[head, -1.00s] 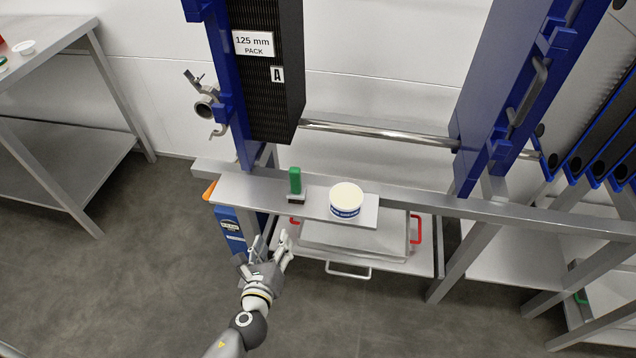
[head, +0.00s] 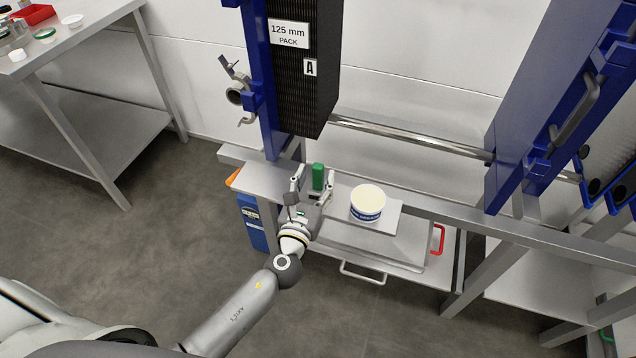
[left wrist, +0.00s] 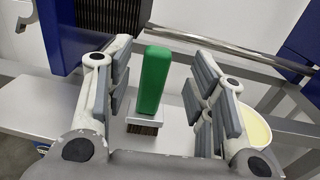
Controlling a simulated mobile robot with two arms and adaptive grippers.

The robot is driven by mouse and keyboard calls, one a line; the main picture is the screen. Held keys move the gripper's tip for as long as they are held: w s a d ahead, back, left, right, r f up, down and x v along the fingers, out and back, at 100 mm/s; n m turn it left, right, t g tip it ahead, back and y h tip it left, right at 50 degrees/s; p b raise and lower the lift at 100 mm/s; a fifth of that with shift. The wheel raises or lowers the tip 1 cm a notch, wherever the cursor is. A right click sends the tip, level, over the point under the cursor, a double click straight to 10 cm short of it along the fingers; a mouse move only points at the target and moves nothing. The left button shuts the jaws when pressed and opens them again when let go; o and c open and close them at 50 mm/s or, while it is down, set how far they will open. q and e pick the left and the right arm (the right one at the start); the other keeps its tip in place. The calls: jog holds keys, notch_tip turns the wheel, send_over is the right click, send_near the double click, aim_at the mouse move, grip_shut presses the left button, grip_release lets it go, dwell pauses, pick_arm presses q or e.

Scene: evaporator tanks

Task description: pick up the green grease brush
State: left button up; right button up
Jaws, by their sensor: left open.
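The green grease brush (head: 318,176) stands upright, bristles down, on the small metal shelf (head: 262,182) in front of the tank frame. In the left wrist view the brush (left wrist: 153,80) shows its green handle, a pale ferrule and brown bristles. My left gripper (head: 312,182) is open, with its fingers on either side of the brush. In the left wrist view the left gripper (left wrist: 158,92) has the brush between its fingers, with gaps on both sides, so it does not look gripped. My right gripper is not seen.
A white tub (head: 368,203) with a blue label stands on the shelf just right of the brush. A blue upright and the black plate pack (head: 290,70) rise behind. A tray with red handles (head: 438,240) lies below. A steel table (head: 95,45) stands at left.

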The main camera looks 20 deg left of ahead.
aim_at(317, 172)
pick_arm(q)
jog(key=w, duration=0.4)
jog(key=shift+a+f, duration=0.1)
jog(key=shift+a, duration=0.1)
jog(key=shift+c, duration=0.3)
grip_shut()
